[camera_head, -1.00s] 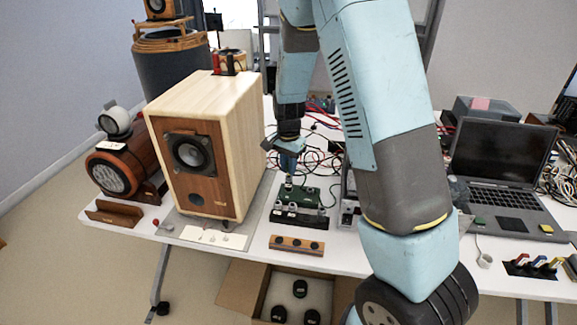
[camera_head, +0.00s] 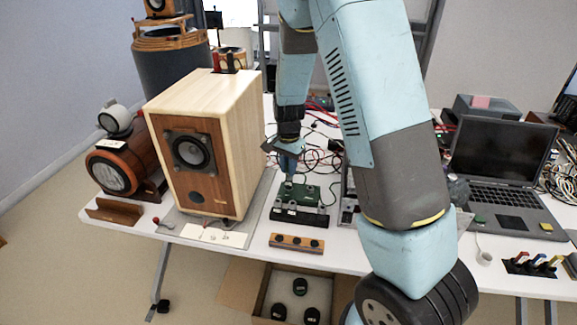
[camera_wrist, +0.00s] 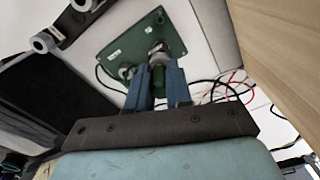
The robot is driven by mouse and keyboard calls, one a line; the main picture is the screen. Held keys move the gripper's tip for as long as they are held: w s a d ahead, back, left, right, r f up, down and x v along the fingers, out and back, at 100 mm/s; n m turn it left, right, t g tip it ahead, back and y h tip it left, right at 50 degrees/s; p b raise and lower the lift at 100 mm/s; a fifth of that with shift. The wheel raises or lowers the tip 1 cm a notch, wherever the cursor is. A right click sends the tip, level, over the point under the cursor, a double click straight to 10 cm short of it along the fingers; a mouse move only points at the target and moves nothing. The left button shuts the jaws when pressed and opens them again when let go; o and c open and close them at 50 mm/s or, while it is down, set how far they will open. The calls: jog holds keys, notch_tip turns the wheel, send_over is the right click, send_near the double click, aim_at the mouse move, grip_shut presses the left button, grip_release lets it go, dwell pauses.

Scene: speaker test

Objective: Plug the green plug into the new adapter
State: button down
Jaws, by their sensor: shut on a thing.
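My gripper (camera_head: 287,166) points down over the back of a small green board (camera_head: 311,194) on the white table. In the wrist view, its two blue fingers (camera_wrist: 158,84) are shut on the green plug (camera_wrist: 158,77). The plug's tip is at or just in front of a round grey metal connector (camera_wrist: 158,52) on the green board (camera_wrist: 128,46). I cannot tell whether it is inserted. A second round connector (camera_wrist: 126,71) sits beside it. I cannot tell which one is the new adapter. The plug is not clear in the head view.
A large wooden speaker (camera_head: 212,150) stands close to the left of my gripper. A wooden strip with black knobs (camera_head: 297,244) lies in front of the board. Loose cables (camera_head: 318,150) lie behind, and a laptop (camera_head: 500,165) stands to the right.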

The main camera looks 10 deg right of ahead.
jog(key=shift+f, duration=0.3)
jog(key=c, duration=1)
grip_release()
jog(key=shift+o, duration=0.2)
jog(key=shift+r, duration=3.8)
